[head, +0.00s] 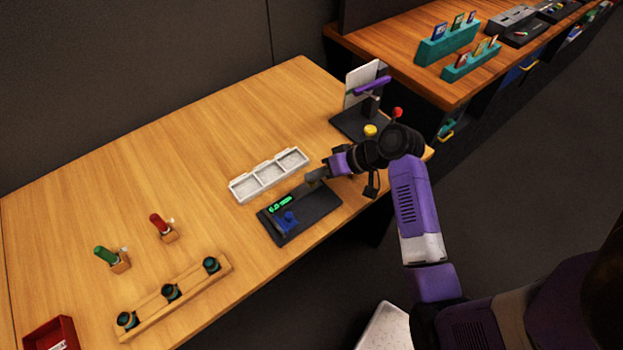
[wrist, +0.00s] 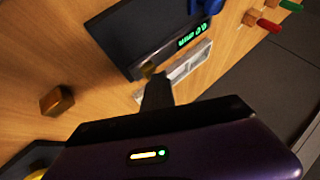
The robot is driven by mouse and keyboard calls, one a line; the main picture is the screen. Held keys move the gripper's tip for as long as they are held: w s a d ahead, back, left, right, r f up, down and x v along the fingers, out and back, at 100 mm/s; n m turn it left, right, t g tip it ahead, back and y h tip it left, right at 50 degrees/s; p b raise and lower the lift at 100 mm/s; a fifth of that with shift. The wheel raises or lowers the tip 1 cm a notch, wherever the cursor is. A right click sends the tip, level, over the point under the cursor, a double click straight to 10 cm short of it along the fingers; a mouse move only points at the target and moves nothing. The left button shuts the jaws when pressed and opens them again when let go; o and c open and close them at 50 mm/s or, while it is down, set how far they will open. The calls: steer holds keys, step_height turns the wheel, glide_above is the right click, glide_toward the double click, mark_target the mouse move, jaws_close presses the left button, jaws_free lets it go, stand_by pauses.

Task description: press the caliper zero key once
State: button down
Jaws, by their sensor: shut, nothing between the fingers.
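The caliper (head: 287,220) lies on a dark pad (head: 322,212) on the wooden table, with a blue part and a lit green display (head: 281,203). In the wrist view the green display (wrist: 190,37) shows at the top, with the blue part (wrist: 206,6) at the upper edge. My gripper (head: 311,179) is shut and empty, low by the far right side of the pad. In the wrist view its fingertips (wrist: 149,72) are close to the pad's edge near the display. I cannot make out the zero key, nor whether the tips touch anything.
A white three-part tray (head: 235,188) stands just behind the pad. A stand with a yellow knob (head: 370,130) is to the right. A wooden rack (head: 190,300), a green-handled tool (head: 105,256) and a red-handled one (head: 160,225) are at left. A wooden block (wrist: 57,100) shows in the wrist view.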

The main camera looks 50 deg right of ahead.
mark_target(315, 182)
steer(key=shift+r+p, duration=0.9)
steer(key=shift+p, duration=0.05)
step_height(315, 182, up, 5)
steer(key=p, duration=0.5)
stand_by(0.6)
